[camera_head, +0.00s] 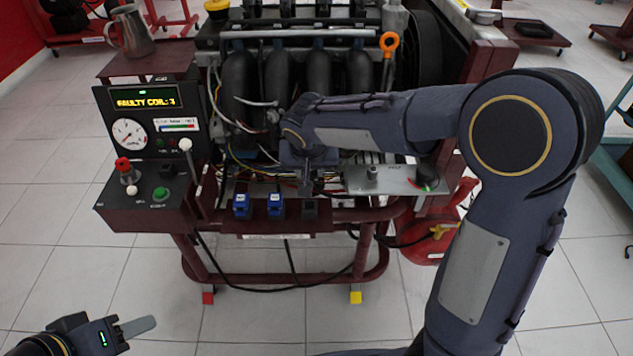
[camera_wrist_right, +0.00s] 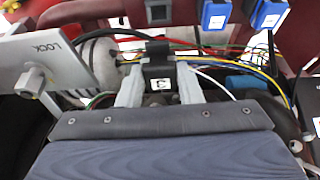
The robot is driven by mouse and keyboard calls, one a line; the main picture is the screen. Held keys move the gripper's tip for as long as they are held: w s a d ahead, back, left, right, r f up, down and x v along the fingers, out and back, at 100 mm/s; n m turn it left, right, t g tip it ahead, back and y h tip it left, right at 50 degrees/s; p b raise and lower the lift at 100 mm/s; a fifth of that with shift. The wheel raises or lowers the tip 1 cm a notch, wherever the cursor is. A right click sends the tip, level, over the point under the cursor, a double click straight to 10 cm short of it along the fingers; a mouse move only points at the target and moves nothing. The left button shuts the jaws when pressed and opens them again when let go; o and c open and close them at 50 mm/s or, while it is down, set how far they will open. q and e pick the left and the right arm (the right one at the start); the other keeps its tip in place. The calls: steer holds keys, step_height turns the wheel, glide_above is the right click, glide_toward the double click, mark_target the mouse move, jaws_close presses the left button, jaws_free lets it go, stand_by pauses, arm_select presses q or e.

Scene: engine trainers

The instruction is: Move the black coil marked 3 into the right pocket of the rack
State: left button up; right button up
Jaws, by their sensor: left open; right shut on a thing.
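My right gripper (camera_head: 306,188) is over the front of the engine, behind the rack (camera_head: 288,229). In the right wrist view it (camera_wrist_right: 158,88) is shut on a black coil (camera_wrist_right: 158,66), one pale finger on each side. The coil's white label carries a small mark that I cannot read surely. I cannot tell whether the coil is clear of the engine. Two blue coils, a left one (camera_head: 241,205) and a middle one (camera_head: 275,205), stand in the rack. The dark right pocket (camera_head: 310,208) shows no blue coil. My left gripper (camera_head: 132,328) is open and empty at lower left.
A control box (camera_head: 147,200) left of the engine has a screen (camera_head: 146,101) reading "FAULTY COIL: 3". A metal plate (camera_head: 400,179), marked LOCK in the wrist view (camera_wrist_right: 40,70), is beside the right gripper. Coloured wires run around the fingers. A red cylinder (camera_head: 428,238) stands lower right.

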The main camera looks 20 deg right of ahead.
steer(key=shift+a+f, duration=0.15)
steer(key=shift+f, duration=0.05)
arm_select(q)
step_height(320, 180, down, 5)
steer(key=b, duration=0.4)
steer(key=shift+r, duration=0.15)
arm_select(e)
step_height(320, 180, down, 5)
steer(key=shift+r, duration=0.1)
arm_select(q)
steer(key=shift+f+b, duration=0.4)
steer(key=shift+f, duration=0.05)
arm_select(e)
steer(key=shift+f, duration=0.4)
arm_select(q)
steer(key=shift+f, duration=0.15)
arm_select(e)
steer(key=shift+f, duration=0.15)
arm_select(q)
steer(key=shift+f+b, duration=0.95)
steer(key=shift+b, duration=0.15)
arm_select(e)
steer(key=shift+f, duration=1.05)
arm_select(q)
steer(key=shift+f, duration=0.15)
arm_select(e)
steer(key=shift+f, duration=0.2)
